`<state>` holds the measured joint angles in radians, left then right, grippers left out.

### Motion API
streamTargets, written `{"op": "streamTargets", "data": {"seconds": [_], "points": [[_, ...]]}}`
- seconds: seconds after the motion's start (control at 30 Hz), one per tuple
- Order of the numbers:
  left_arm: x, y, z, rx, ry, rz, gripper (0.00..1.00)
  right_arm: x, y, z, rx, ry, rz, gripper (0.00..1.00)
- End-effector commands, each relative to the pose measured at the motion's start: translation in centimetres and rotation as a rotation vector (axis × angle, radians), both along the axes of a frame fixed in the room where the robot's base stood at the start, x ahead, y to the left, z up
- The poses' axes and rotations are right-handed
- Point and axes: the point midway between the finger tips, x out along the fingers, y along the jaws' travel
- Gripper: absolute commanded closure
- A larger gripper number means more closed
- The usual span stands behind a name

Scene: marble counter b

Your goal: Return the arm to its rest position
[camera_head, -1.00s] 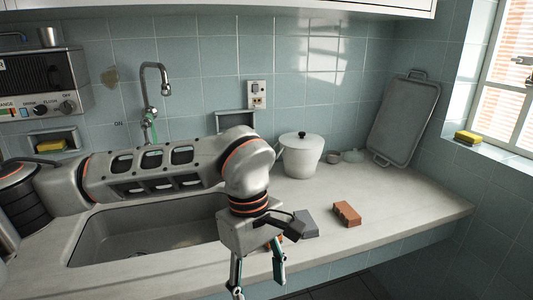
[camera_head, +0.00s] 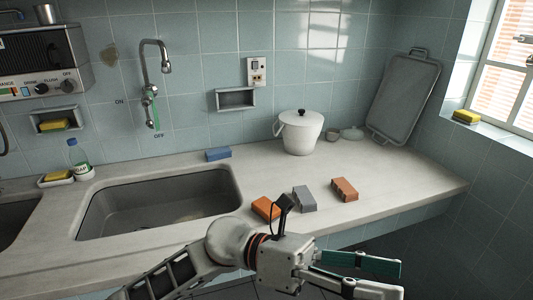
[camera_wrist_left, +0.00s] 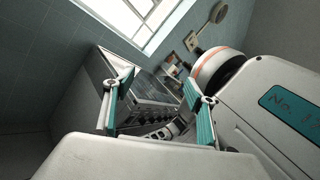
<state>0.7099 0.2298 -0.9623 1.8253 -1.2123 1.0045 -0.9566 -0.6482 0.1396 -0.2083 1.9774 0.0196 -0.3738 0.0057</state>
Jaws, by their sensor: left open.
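My left arm (camera_head: 200,262) comes in low across the front of the head view, below the counter's front edge. Its left gripper (camera_head: 400,280) points right, with its two teal-padded fingers apart and nothing between them. In the left wrist view the open fingers (camera_wrist_left: 159,78) also show no held thing. The right gripper is not seen in the head view.
An orange block (camera_head: 265,208), a grey block (camera_head: 304,199) and a brown-orange block (camera_head: 344,189) lie near the counter's (camera_head: 410,182) front edge. Behind are the sink (camera_head: 150,205), a blue block (camera_head: 218,154), a white pot (camera_head: 300,133) and a leaning tray (camera_head: 403,97).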

Motion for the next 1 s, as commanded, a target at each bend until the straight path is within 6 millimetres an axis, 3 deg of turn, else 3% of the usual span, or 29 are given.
{"op": "streamTargets", "data": {"seconds": [0.13,0.27,0.37,0.47,0.57,0.67,0.77,0.87,1.0], "points": [[4.2,1.7,1.2,-0.128,0.372,0.145,0.44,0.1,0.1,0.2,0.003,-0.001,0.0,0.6],[8.8,4.5,0.1,-0.229,0.706,0.269,0.44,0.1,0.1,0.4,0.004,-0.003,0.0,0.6],[12.2,7.5,-2.5,-0.301,0.966,0.363,0.44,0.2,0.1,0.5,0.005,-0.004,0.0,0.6],[14.9,11.0,-6.6,-0.372,1.228,0.457,0.44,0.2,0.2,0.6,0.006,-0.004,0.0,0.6],[16.6,14.9,-11.9,-0.445,1.491,0.552,0.44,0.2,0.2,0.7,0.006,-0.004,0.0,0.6],[16.9,18.7,-17.7,-0.514,1.73,0.642,0.44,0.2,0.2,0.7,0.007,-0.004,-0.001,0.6],[16.0,22.4,-23.5,-0.579,1.949,0.725,0.44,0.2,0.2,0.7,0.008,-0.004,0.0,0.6],[13.9,25.8,-29.2,-0.645,2.153,0.81,0.44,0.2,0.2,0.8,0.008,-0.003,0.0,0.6],[9.4,30.2,-36.3,-0.74,2.409,0.921,0.44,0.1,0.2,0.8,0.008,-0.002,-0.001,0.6]]}}
